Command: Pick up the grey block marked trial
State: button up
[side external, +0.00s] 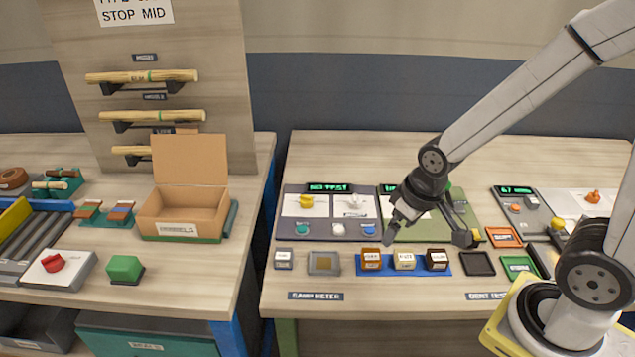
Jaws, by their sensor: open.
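A small grey block (284,259) with a pale label on its face sits at the left front of the right-hand table. Its lettering is too small to read. My gripper (430,238) is open, with its fingers spread and pointing down. It is above the middle of the table, well to the right of the grey block, and nothing shows between its fingers.
A grey square pad (324,263) lies just right of the block. Behind are panels with buttons and displays (329,188). Black (463,262) and green trays lie to the right.

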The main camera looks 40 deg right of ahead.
aim_at(292, 254)
jog(key=s+a+f+m+g+y, duration=0.1)
jog(key=a+f+m+g+y, duration=0.2)
jog(key=a+f+m+y, duration=0.45)
jog(key=w+m+t+y, duration=0.1)
jog(key=w+m, duration=0.2)
jog(key=m, duration=0.1)
jog(key=w+a+m+t+y, duration=0.1)
jog(key=w+m+t, duration=0.1)
jog(key=m, duration=0.2)
jog(key=w+a+m+t+y, duration=0.1)
jog(key=w+m, duration=0.2)
jog(key=m, duration=0.2)
jog(key=shift+w+a+f+t, duration=0.1)
jog(key=shift+w+f+t, duration=0.2)
jog(key=shift+f, duration=0.05)
jog(key=w+d+m+t, duration=0.1)
jog(key=m, duration=0.1)
jog(key=w+d+f+m+t, duration=0.1)
jog(key=w+m+t, duration=0.1)
jog(key=w+d+f+m+t, duration=0.1)
jog(key=w+m, duration=0.1)
jog(key=shift+w+f+t+h, duration=0.2)
jog(key=shift+f+t+h, duration=0.05)
jog(key=shift+t, duration=0.15)
jog(key=shift+w+d+f+m+t, duration=0.1)
jog(key=shift+w+d+m+t, duration=0.15)
jog(key=shift+w+d+t, duration=0.05)
jog(key=shift+x, duration=1.3)
jog(key=shift+f, duration=0.1)
